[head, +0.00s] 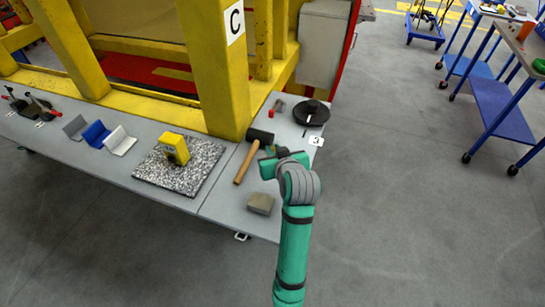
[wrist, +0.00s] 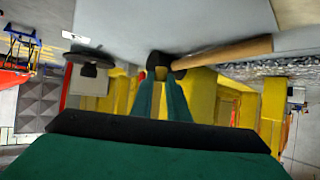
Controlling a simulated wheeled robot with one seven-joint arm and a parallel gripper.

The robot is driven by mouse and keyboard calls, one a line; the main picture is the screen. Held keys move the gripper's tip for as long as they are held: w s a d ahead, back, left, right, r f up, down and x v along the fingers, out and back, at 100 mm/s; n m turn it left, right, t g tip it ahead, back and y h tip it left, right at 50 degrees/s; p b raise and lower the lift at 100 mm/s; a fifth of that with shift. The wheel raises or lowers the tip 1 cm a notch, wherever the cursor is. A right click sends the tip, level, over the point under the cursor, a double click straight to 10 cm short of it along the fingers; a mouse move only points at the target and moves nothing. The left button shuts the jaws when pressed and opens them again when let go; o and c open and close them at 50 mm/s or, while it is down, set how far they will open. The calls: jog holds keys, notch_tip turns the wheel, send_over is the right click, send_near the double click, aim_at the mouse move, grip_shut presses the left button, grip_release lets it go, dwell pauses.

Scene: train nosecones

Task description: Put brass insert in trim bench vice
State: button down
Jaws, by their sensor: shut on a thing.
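My gripper (head: 272,150) is over the right section of the bench, just right of the hammer. In the wrist view its two teal fingers (wrist: 160,80) are closed on a small yellowish piece, which I take as the brass insert (wrist: 157,73). The insert is hidden behind my gripper in the head view. I cannot tell for sure which thing is the trim bench vice. A small red and grey device (head: 277,107) stands behind the gripper, and dark fixtures with red parts (head: 35,107) stand at the far left of the bench.
The hammer (head: 245,163) lies left of my gripper, with a grey-brown block (head: 260,204) in front. A round black disc with a knob (head: 312,113) stands behind. A speckled plate (head: 205,163) bears a yellow device (head: 174,149). A yellow post (head: 215,75) rises behind the bench.

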jog(key=shift+w+a+f, duration=0.15)
jog(key=shift+w+f, duration=0.25)
jog(key=shift+f, duration=0.1)
jog(key=shift+w+a+f, duration=0.1)
jog(key=shift+w+f, duration=0.1)
jog(key=shift+f, duration=0.75)
jog(key=shift+w+f, duration=0.15)
jog(key=shift+f, duration=0.8)
jog(key=shift+f, duration=0.15)
jog(key=c, duration=1.7)
grip_release()
